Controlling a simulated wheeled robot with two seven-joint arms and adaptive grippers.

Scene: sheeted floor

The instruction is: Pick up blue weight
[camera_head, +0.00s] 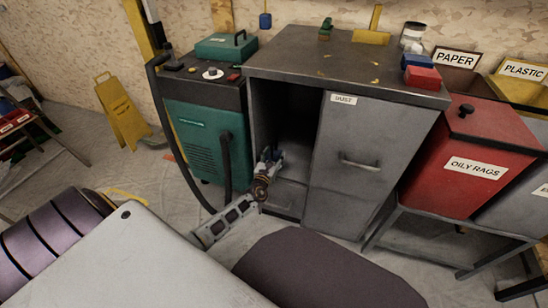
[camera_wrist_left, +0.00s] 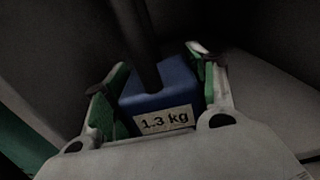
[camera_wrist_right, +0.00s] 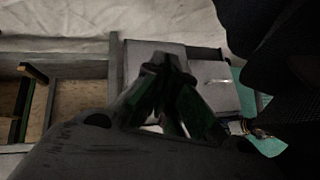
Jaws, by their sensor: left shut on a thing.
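The blue weight (camera_wrist_left: 158,82) fills the middle of the left wrist view, with a "1.3 kg" label on its near face and a dark post rising from it. My left gripper (camera_wrist_left: 155,75) is shut on it, with a green-padded finger on each side. In the head view my left gripper (camera_head: 269,160) is inside the open left compartment of the grey cabinet (camera_head: 345,72), and little of the weight shows there. My right gripper (camera_wrist_right: 165,66) appears in the right wrist view with its fingertips together and nothing visible between them.
The closed "DUST" door (camera_head: 345,150) is right of the open compartment. A green machine (camera_head: 205,130) with a hose stands close on the left. A red "OILY RAGS" bin (camera_head: 470,150) is at right. A yellow floor sign (camera_head: 122,112) stands far left.

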